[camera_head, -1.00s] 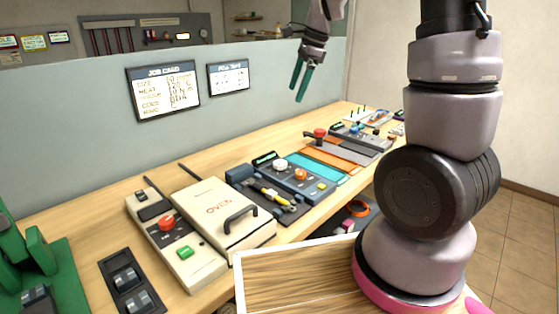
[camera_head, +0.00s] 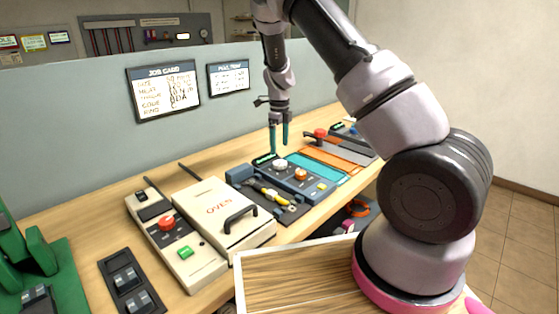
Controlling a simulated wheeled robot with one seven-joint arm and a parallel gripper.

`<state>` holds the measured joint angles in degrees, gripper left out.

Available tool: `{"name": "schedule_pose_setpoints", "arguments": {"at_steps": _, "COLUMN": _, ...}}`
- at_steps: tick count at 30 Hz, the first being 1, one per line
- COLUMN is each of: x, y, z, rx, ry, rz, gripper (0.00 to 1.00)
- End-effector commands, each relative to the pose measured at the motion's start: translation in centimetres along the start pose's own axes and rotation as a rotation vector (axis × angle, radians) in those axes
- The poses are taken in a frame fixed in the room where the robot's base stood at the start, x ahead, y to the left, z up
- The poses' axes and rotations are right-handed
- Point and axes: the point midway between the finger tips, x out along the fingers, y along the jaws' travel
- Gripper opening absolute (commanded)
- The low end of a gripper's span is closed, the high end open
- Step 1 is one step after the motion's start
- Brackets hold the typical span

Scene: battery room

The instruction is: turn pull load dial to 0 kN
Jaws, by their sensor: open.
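My gripper (camera_head: 279,140) points down with its two green fingers apart, holding nothing. It is above the blue-grey device on the bench, with its fingertips over or just behind the white dial (camera_head: 280,165). I cannot tell the exact gap between them. The device (camera_head: 309,187) also carries an orange knob (camera_head: 300,175), a yellow button (camera_head: 322,186) and a small dark display (camera_head: 264,159) with green text. The display text and any dial markings are too small to read. I cannot tell for sure which knob is the pull load dial.
A teal plate (camera_head: 318,165) and a red-knobbed unit (camera_head: 320,133) lie to the right. A job card (camera_head: 163,91) hangs on the partition.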

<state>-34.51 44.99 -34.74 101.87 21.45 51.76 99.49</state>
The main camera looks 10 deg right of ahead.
Motion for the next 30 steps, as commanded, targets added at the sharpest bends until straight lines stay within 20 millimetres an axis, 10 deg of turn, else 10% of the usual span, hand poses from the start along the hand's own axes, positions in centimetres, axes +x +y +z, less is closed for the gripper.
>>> {"name": "schedule_pose_setpoints", "arguments": {"at_steps": 10, "x": 5.8, "y": 0.0, "z": -0.1, "rx": -0.001, "ry": 0.001, "rz": 0.002, "gripper": 0.93}}
{"name": "schedule_pose_setpoints", "arguments": {"at_steps": 23, "x": 6.8, "y": 0.0, "z": 0.0, "rx": -0.001, "ry": -0.001, "rz": 0.0, "gripper": 0.93}}
{"name": "schedule_pose_setpoints", "arguments": {"at_steps": 30, "x": 6.8, "y": 0.0, "z": 0.0, "rx": -0.002, "ry": -0.001, "rz": 0.0, "gripper": 0.07}}
